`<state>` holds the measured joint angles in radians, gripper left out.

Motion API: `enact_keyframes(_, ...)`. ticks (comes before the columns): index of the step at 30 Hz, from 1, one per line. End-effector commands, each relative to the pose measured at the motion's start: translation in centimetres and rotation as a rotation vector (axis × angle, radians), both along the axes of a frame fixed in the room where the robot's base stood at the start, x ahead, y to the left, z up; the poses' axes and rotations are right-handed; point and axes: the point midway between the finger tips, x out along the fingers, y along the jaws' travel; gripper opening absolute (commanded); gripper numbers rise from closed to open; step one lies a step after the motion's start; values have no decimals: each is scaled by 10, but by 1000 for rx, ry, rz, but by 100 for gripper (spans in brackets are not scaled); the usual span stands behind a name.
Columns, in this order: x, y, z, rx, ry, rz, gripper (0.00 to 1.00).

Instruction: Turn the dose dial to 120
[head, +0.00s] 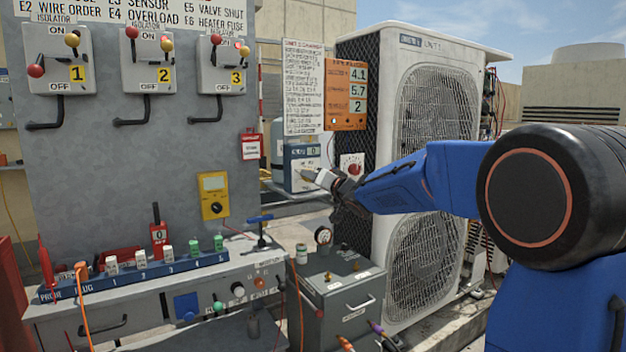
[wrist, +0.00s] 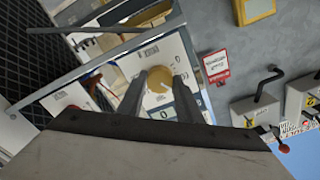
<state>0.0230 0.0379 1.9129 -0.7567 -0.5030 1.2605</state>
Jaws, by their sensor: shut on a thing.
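The dose dial (wrist: 158,84) is a round, brass-coloured knob on the white face of a blue-edged box (wrist: 106,52). My gripper (wrist: 158,74) has one finger on each side of the knob and is shut on it. A small dark display on the box reads 0 in the wrist view (wrist: 168,112). In the head view the box (head: 296,152) stands beside the grey panel, its display also reading 0. There my gripper (head: 308,176) reaches its front from the right and hides the dial. The dial's exact setting cannot be read.
A red tag (head: 251,146) hangs left of the box. A white plate with a red knob (head: 351,166) sits on its right, close to my wrist. The tall condenser unit (head: 430,100) stands behind my arm. A grey case (head: 338,300) and bench are below.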

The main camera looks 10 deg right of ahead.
Motion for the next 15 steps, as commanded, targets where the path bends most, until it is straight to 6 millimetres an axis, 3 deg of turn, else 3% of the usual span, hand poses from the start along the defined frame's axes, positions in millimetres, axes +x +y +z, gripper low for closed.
enact_keyframes(15,0,0,-2,150,52,-1,10)
